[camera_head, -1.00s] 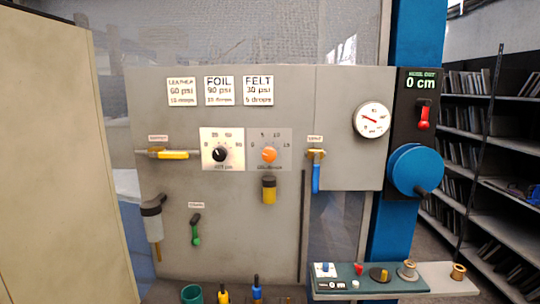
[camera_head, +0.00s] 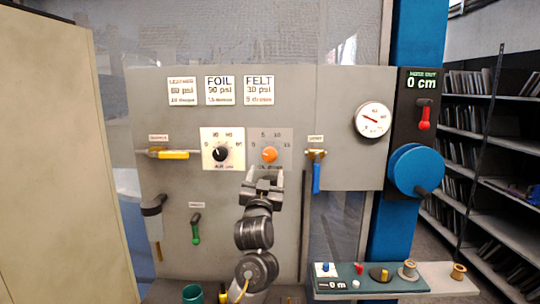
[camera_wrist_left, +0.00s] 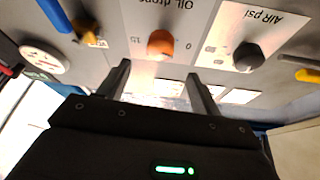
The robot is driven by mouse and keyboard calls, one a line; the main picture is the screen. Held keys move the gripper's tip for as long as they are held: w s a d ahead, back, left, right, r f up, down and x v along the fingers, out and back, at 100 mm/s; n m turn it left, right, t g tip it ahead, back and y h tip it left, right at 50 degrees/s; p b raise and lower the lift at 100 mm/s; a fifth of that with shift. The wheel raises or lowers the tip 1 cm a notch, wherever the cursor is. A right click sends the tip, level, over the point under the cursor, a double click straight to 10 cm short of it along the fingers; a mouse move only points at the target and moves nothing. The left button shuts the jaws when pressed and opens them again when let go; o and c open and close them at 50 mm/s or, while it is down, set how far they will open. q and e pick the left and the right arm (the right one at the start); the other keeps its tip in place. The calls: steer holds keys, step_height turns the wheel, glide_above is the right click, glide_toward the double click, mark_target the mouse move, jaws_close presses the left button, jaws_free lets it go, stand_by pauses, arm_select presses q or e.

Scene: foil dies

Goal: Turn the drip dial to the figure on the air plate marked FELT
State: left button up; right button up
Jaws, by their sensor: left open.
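The drip dial (camera_head: 270,154) is an orange knob on a grey scale plate on the panel. It also shows in the left wrist view (camera_wrist_left: 160,42), under the words "OIL drops". The FELT plate (camera_head: 259,90) is white, at the right of three plates above the dials. It reads about 30 psi, with a drops line too small to read surely. My left gripper (camera_head: 264,178) is open and empty, just below the drip dial in the head view. In the wrist view the dial lies beyond its spread fingers (camera_wrist_left: 158,80), not between them. My right gripper is out of view.
The black air dial (camera_head: 220,153) is close to the left of the drip dial. A blue-handled valve (camera_head: 316,175) hangs to the right, and a yellow-handled one (camera_head: 172,155) is at the left. The FOIL plate (camera_head: 219,90) and a gauge (camera_head: 374,120) are above.

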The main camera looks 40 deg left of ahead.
mark_target(269, 156)
arm_select(q)
steer(key=p+x, duration=0.3)
steer(key=x, duration=0.5)
steer(key=shift+w+a+r, duration=0.2)
steer(key=shift+a+r, duration=0.05)
steer(key=shift+p+x, duration=0.45)
steer(key=shift+x, duration=0.3)
steer(key=shift+f, duration=0.1)
steer(key=c, duration=1)
